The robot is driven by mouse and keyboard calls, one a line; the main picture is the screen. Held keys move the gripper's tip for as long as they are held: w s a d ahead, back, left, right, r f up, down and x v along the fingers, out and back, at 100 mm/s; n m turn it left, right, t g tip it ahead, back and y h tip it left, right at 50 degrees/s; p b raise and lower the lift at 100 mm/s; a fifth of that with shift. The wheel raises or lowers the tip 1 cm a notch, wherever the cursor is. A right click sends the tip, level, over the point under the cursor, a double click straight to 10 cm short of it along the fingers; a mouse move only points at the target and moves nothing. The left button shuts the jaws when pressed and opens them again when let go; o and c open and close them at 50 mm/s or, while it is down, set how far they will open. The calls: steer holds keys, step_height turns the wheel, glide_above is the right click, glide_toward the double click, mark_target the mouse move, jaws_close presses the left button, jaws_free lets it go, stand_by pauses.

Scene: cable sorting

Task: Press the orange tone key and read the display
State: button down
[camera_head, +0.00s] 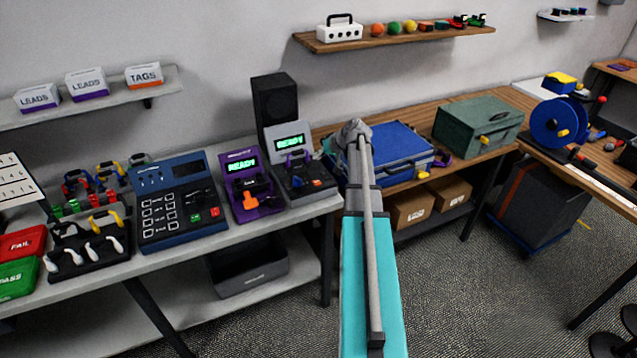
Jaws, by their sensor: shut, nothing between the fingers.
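A purple tester (238,160) stands on the grey bench with a lit green display (242,164) that appears to read READY. An orange part (252,197) sits on its lower front. Right of it, a grey and black tester (273,132) has a green READY display (289,142) and a small orange key (317,183). I cannot tell which orange part is the tone key. My gripper (352,130) is shut and empty, up and to the right of the grey tester, in front of the blue case. The arm foreshortens it, so its fingertips are unclear.
A blue case (390,150) lies behind my arm on the wooden bench. A black speaker (274,100) stands behind the testers. A dark blue keypad unit (175,205) is left of the purple tester. A green box (477,122) stands farther right.

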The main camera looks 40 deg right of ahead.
mark_target(313, 181)
steer(key=shift+f, duration=0.1)
step_height(313, 181, down, 9)
steer(key=b, duration=0.8)
steer(key=shift+r+b, duration=0.2)
steer(key=shift+b, duration=0.2)
steer(key=shift+f, duration=0.1)
stand_by(1.4)
steer(key=shift+f+b, duration=0.3)
steer(key=shift+b, duration=0.1)
steer(key=shift+f+b, duration=0.4)
stand_by(0.7)
steer(key=shift+r, duration=0.1)
stand_by(0.4)
steer(key=shift+w+r+p, duration=0.1)
steer(key=shift+r+p, duration=0.65)
steer(key=shift+p, duration=0.1)
steer(key=shift+r+p, duration=2.5)
